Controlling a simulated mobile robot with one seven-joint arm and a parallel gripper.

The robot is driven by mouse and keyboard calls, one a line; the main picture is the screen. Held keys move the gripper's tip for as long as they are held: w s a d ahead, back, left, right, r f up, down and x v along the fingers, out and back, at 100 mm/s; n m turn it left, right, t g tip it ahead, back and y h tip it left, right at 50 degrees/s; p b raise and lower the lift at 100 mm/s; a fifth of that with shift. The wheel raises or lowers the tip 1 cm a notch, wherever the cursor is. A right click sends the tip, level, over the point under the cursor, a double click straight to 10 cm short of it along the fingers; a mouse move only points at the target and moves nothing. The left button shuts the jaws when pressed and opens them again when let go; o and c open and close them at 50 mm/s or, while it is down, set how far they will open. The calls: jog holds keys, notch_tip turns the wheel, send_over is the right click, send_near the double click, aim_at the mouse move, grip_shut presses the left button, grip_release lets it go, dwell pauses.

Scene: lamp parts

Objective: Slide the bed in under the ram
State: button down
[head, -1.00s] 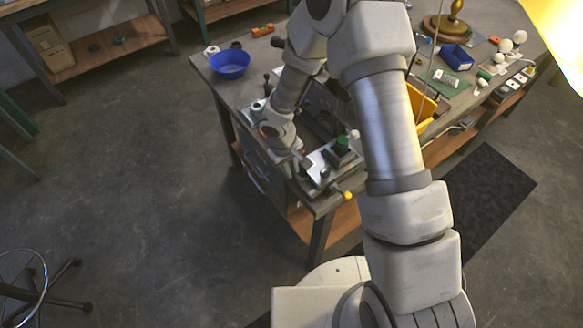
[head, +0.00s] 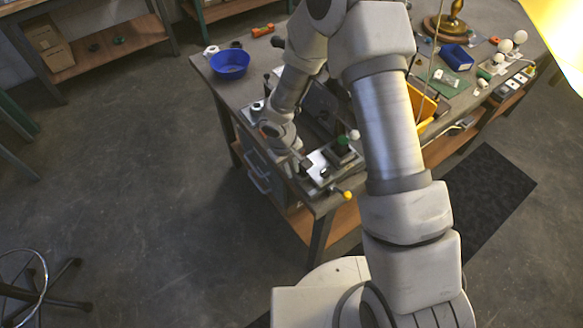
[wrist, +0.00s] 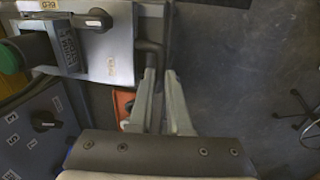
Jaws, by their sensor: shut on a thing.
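The bed looks to be the pale metal plate (head: 318,165) at the table's near corner; it also shows in the wrist view (wrist: 115,62). A labelled grey block (wrist: 66,48) and a dark lever (wrist: 92,20) sit on it. My gripper (wrist: 161,78) is beside the plate's edge, its fingers close together at a dark bar (wrist: 150,48) along that edge. What lies between the fingertips is mostly hidden. A green knob (head: 343,140) stands over the fixture in the head view, and shows at the wrist view's left edge (wrist: 10,60). I cannot make out the ram clearly.
A yellow-knobbed lever (head: 347,195) sticks out at the table's near corner. A blue bowl (head: 230,64) stands at the back left, and a yellow bin (head: 420,104) lies behind my arm. Open floor (wrist: 250,75) lies right of the fingers in the wrist view.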

aim_at(316, 161)
jog(key=w+d, duration=0.1)
jog(key=d, duration=0.1)
jog(key=w+d, duration=0.3)
jog(key=d, duration=0.1)
jog(key=shift+w+d, duration=0.3)
jog(key=shift+d, duration=0.05)
jog(key=c, duration=0.9)
grip_release()
jog(key=shift+d, duration=0.1)
jog(key=shift+o, duration=0.2)
notch_tip(316, 161, up, 17)
jog(key=s+a, duration=0.1)
jog(key=a, duration=0.1)
jog(key=shift+s+a, duration=0.35)
jog(key=shift+r, duration=0.2)
